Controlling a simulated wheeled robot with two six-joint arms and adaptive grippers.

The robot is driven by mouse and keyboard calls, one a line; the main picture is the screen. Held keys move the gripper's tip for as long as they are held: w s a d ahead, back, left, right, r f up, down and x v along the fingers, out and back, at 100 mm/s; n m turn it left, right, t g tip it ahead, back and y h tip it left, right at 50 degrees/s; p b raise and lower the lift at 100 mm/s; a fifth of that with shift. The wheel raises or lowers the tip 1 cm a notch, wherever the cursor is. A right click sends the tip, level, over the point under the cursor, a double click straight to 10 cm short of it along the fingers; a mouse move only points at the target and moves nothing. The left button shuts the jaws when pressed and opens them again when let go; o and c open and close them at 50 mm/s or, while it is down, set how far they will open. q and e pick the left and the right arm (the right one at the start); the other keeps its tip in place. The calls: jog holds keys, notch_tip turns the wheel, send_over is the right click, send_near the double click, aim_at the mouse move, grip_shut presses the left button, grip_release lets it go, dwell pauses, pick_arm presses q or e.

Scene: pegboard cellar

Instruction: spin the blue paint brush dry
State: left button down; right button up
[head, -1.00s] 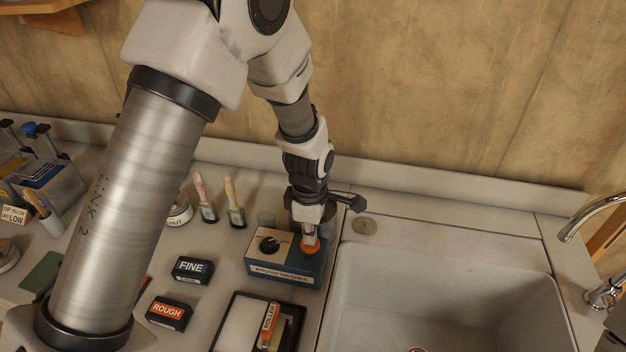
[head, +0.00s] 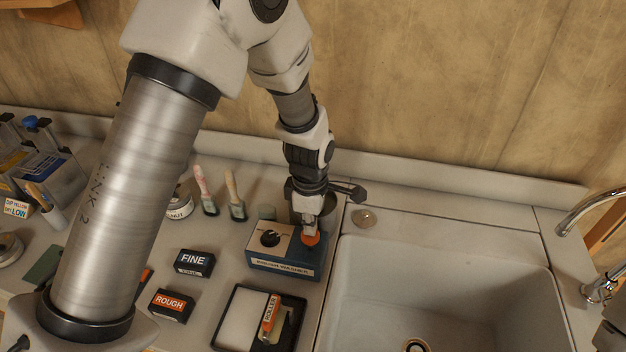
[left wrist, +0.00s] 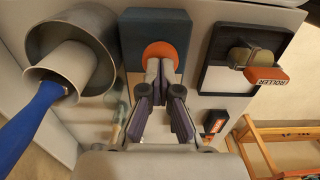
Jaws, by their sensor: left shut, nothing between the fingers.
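The blue paint brush shows as a blue handle (left wrist: 32,125) in the left wrist view. It sticks out of a pale inner cup (left wrist: 62,68) that stands inside a wider grey cylinder (left wrist: 98,32); its bristles are hidden. In the head view the cylinder is mostly behind my gripper. The blue brush washer box (head: 285,266) has a black dial (head: 270,239) and an orange round button (head: 312,240). My left gripper (head: 310,231) is shut and empty, pointing down with its fingertips at the button. I cannot tell how far the button is pressed.
A sink (head: 450,285) with a tap (head: 590,210) lies to the right. A roller tray (head: 240,318), a FINE block (head: 194,263) and a ROUGH block (head: 171,305) lie in front. Two brushes (head: 205,190) (head: 234,195) and a tin (head: 180,205) stand left of the washer.

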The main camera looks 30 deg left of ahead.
pick_arm(q)
jog(key=shift+f, duration=0.1)
jog(key=shift+f+b, duration=0.9)
jog(key=shift+f, duration=0.85)
notch_tip(320, 180, up, 4)
jog(key=p, duration=0.4)
jog(key=shift+f, duration=0.25)
jog(key=shift+f+b, duration=0.95)
jog(key=shift+f, duration=0.75)
notch_tip(320, 180, up, 4)
jog(key=p, duration=0.3)
jog(key=shift+f+p, duration=0.15)
jog(key=shift+p, duration=0.25)
jog(key=shift+f, duration=0.15)
